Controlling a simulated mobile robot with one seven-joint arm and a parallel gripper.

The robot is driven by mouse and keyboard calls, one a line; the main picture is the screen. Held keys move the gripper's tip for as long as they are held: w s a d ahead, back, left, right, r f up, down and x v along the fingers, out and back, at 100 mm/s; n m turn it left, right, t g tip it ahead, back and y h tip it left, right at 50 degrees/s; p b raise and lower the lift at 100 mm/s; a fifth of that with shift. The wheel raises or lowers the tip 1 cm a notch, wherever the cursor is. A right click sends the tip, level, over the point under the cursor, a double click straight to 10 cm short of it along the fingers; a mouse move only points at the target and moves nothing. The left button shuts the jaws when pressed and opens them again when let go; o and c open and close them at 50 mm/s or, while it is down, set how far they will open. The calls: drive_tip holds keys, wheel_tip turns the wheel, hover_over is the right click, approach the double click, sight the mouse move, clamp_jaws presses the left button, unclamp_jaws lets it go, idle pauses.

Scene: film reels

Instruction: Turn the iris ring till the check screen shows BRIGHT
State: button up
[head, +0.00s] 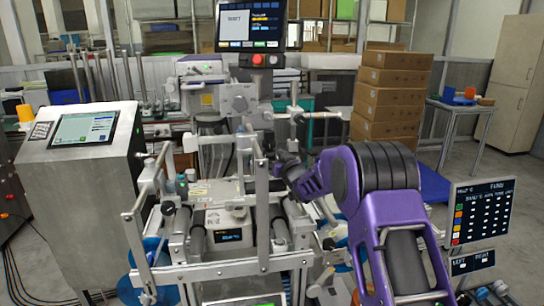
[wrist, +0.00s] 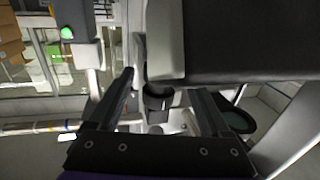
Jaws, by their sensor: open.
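A dark round part, which looks like the iris ring (wrist: 158,97), sits under a grey block in the wrist view. My gripper (wrist: 163,85) is open, with one dark finger on either side of this part. I cannot tell whether the fingers touch it. In the head view my gripper (head: 281,160) reaches into the machine from the right, and the ring cannot be made out there. A monitor (head: 250,22) at the top centre, perhaps the check screen, shows a small word on a pale field that looks like WAIT.
Metal posts and rails of the machine (head: 264,215) stand close around my gripper. A console (head: 85,130) is at the left and a dark list panel (head: 482,210) at the right. Stacked cartons (head: 392,95) stand behind. A green light (wrist: 67,32) shows in the wrist view.

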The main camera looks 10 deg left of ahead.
drive_tip(key=shift+c, duration=0.4)
clamp_jaws()
drive_tip(key=shift+r+p, duration=0.1)
drive_tip(key=shift+p, duration=0.2)
drive_tip(key=shift+w+d+n+g+y+p, duration=0.15)
drive_tip(key=shift+n+g+y+p, duration=0.4)
drive_tip(key=shift+y, duration=0.25)
drive_tip(key=shift+n+g+y+p, duration=0.25)
drive_tip(key=shift+n+y+p, duration=0.1)
drive_tip(key=shift+y+p, duration=0.05)
